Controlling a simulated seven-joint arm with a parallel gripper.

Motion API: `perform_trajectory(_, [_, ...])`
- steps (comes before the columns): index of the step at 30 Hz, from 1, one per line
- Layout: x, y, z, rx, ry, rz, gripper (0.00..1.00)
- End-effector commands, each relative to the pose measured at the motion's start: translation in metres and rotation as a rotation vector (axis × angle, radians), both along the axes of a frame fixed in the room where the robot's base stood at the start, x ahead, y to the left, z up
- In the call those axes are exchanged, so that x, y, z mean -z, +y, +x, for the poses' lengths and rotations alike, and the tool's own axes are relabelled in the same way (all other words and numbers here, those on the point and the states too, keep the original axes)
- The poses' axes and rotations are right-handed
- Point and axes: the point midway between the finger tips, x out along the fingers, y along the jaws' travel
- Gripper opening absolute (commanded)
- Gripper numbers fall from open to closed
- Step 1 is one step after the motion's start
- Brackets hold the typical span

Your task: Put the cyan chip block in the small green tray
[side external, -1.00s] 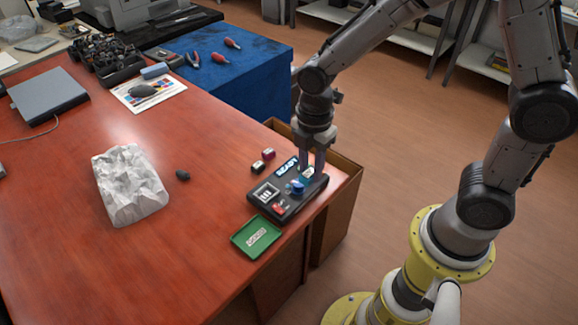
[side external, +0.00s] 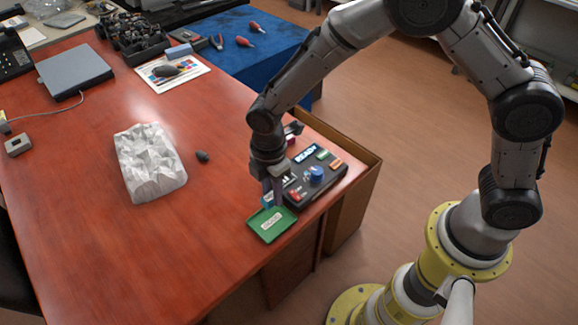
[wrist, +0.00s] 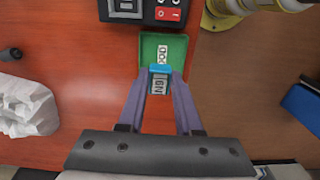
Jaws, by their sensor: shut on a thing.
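The cyan chip block (wrist: 160,69) is pinched between the two fingertips of my gripper (wrist: 160,72). In the side external view my gripper (side external: 272,199) points down at the tray's upper edge, and the block (side external: 266,200) shows as a small blue patch beside the fingers. The small green tray (side external: 266,236) lies flat on the red desk, with a white label inside. In the wrist view the block overlaps the tray (wrist: 178,50). It appears held above the tray; the exact height cannot be told.
A black tester (side external: 325,174) with a READY display, blue knob and red switch stands right beside the tray, near the desk edge. A crumpled white block (side external: 148,165) and a small dark lump (side external: 202,156) lie to the left. The desk left of the tray is clear.

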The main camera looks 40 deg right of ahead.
Motion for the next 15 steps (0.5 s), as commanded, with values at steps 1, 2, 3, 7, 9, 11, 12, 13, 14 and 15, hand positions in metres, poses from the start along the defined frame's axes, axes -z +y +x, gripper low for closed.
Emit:
perform_trajectory(1, [0.003, 0.002, -0.003, -0.008, 0.0, 0.0, 0.0])
perform_trajectory(2, [0.004, 0.003, -0.004, -0.011, 0.0, 0.0, 0.0])
perform_trajectory(3, [0.006, 0.004, -0.004, -0.013, -0.001, 0.0, 0.0])
perform_trajectory(7, [0.013, 0.004, -0.004, -0.014, 0.0, 0.0, 0.0])
perform_trajectory(9, [0.018, 0.003, -0.005, -0.014, 0.001, -0.001, 0.0])
perform_trajectory(11, [0.023, 0.003, -0.005, -0.014, 0.001, 0.0, 0.0])
perform_trajectory(12, [0.026, 0.003, -0.005, -0.013, 0.001, 0.0, 0.0])
perform_trajectory(13, [0.029, 0.003, -0.005, -0.013, 0.002, -0.001, 0.0])
perform_trajectory(14, [0.032, 0.003, -0.005, -0.013, 0.002, -0.001, 0.0])
perform_trajectory(15, [0.035, 0.003, -0.005, -0.013, 0.001, -0.001, 0.0])
